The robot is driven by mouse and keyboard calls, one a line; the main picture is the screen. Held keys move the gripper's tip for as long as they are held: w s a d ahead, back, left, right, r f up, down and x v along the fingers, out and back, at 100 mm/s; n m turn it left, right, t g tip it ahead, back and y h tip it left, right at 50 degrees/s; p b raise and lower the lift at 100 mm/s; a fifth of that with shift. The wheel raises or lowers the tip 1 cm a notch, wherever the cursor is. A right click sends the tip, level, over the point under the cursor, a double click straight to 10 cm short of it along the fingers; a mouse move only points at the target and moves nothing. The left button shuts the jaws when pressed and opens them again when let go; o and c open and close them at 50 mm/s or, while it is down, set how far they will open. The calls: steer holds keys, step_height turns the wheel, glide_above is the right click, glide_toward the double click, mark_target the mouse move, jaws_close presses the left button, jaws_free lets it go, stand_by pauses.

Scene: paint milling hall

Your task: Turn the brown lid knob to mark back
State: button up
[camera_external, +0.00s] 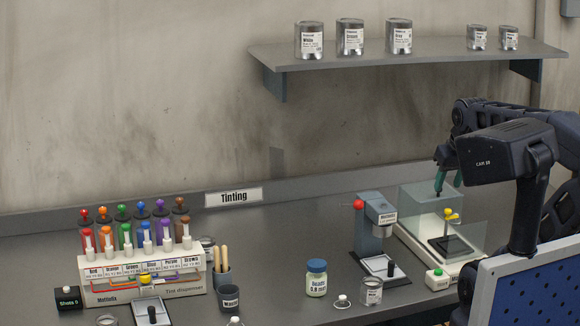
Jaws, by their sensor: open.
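The tint dispenser (150,290) stands at the left of the bench, with a row of coloured canisters. The brown lid knob (180,204) tops the rightmost canister, labelled Brown. The marks around it are too small to read. My gripper (440,190) has green fingers and is far to the right of the dispenser, over the glass-walled balance (432,215). It is open and holds nothing that I can see. Part of my arm hides the right side of the bench.
A jar with a blue lid (316,279), a glass jar (372,291) and a grey press-like device (372,235) stand between gripper and dispenser. A cup with wooden sticks (222,282) is right of the dispenser. A shelf (430,54) holds several cans above.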

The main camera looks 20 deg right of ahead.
steer(key=w+a+r+m+g, duration=0.1)
steer(key=w+a+r+m, duration=0.1)
steer(key=w+a+r, duration=0.45)
steer(key=w+a+r+m+g, duration=0.1)
steer(key=w+a+r+m, duration=0.15)
steer(key=w, duration=0.65)
steer(key=w+a+r+m+y, duration=0.1)
steer(key=w+a+r+m, duration=0.2)
steer(key=w+a, duration=0.9)
steer(key=m+g+h, duration=0.1)
steer(key=m+g, duration=0.2)
steer(key=m, duration=0.5)
glide_above(179, 198)
step_height(179, 198, down, 12)
steer(key=shift+n, duration=0.25)
step_height(179, 198, down, 11)
steer(key=shift+s+r, duration=0.15)
